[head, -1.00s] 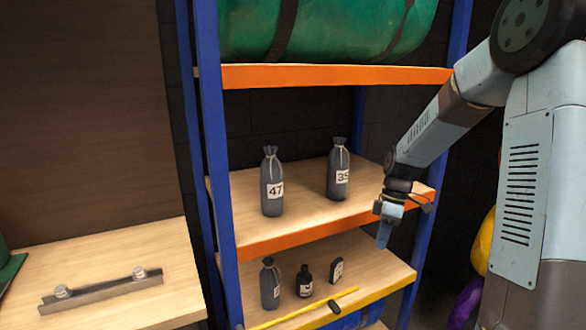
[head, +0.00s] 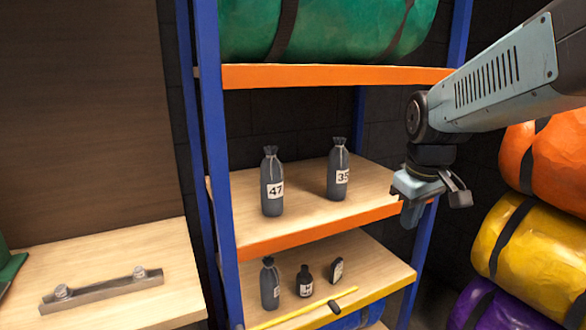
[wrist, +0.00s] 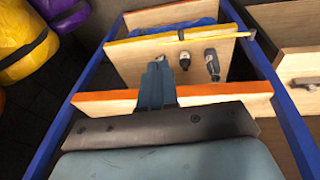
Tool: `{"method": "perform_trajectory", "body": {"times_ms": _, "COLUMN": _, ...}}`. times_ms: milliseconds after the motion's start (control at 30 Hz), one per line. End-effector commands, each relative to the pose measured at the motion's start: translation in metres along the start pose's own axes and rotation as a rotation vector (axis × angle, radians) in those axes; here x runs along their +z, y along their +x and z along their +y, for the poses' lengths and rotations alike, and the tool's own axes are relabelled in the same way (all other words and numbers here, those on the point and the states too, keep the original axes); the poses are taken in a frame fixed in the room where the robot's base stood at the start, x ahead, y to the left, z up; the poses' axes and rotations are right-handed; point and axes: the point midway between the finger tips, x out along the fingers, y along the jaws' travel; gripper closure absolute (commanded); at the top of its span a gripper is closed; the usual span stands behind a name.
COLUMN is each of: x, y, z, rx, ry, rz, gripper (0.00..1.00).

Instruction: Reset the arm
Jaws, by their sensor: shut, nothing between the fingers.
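My gripper (head: 410,214) hangs at the right end of the shelf unit, in front of its blue right post, with the fingers pointing down. Its fingers are shut together with nothing between them. In the wrist view my gripper (wrist: 158,68) points toward the lower shelf, and its closed fingertips show above the orange shelf edge. My arm reaches in from the upper right of the head view. The gripper is apart from the bottles.
Bottles marked 47 (head: 272,182) and 35 (head: 339,170) stand on the middle shelf (head: 300,222). The lower shelf holds a grey bottle (head: 269,284), a dark bottle (head: 304,282) and a yellow stick (head: 290,313). Colored rolls (head: 525,245) stack at right. A metal bar (head: 102,290) lies on the left bench.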

Motion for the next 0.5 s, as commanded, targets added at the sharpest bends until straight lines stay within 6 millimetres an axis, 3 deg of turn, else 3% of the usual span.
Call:
{"method": "perform_trajectory", "body": {"times_ms": 200, "x": 0.033, "y": -0.029, "z": -0.013, "rx": 0.034, "ry": 0.189, "rz": 0.109, "gripper": 1.0}}
{"method": "perform_trajectory", "body": {"times_ms": 500, "x": 0.068, "y": -0.049, "z": -0.024, "rx": 0.025, "ry": 0.395, "rz": 0.23, "gripper": 1.0}}
